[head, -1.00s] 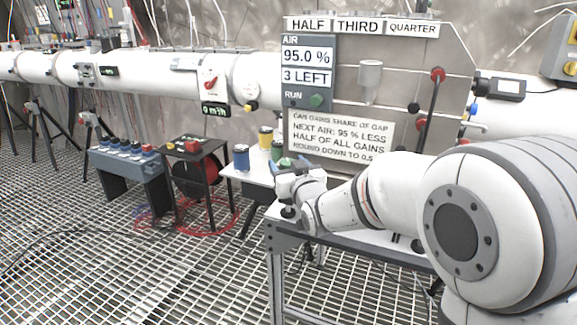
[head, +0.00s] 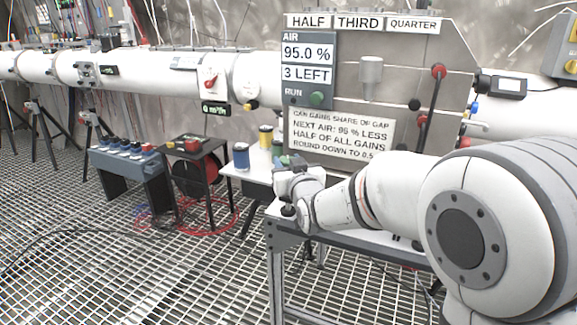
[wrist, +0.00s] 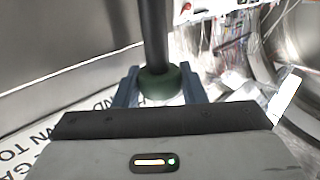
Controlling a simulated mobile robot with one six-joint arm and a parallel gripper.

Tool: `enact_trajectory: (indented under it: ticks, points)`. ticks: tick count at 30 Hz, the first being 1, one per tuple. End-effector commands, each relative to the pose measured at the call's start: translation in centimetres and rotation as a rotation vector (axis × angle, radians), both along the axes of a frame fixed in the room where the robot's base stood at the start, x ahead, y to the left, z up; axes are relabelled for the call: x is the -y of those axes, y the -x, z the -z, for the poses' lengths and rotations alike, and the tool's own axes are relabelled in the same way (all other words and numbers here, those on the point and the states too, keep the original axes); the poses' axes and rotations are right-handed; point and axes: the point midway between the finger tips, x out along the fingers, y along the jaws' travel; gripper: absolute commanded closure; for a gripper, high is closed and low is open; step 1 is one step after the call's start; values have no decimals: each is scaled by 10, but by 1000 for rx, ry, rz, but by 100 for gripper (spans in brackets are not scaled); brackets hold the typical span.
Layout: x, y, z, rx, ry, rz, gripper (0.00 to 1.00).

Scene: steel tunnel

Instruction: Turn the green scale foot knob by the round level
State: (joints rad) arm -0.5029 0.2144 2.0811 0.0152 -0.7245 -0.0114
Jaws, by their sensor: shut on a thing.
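The green foot knob (wrist: 157,83) is a short dark green cylinder below a dark upright post (wrist: 153,35) in the wrist view. My gripper (wrist: 160,90) has its two blue-grey fingers on either side of the knob, shut on it. In the head view my gripper (head: 289,168) is low over the near end of the bench, its fingertips and the knob too small to make out clearly. I cannot make out the round level in either view.
A lettered sign (head: 340,135) stands on the board behind my gripper. Blue (head: 241,156) and yellow (head: 265,136) spools stand on a white table to the left. A grey-framed bench (head: 345,240) runs under my arm. Open grating floor lies in front.

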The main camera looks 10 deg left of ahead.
Motion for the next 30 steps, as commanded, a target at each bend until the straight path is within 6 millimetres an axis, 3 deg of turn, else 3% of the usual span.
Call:
enact_trajectory:
  ticks: [30]
  points:
    - [-3,1,-1,0,2,455,85]
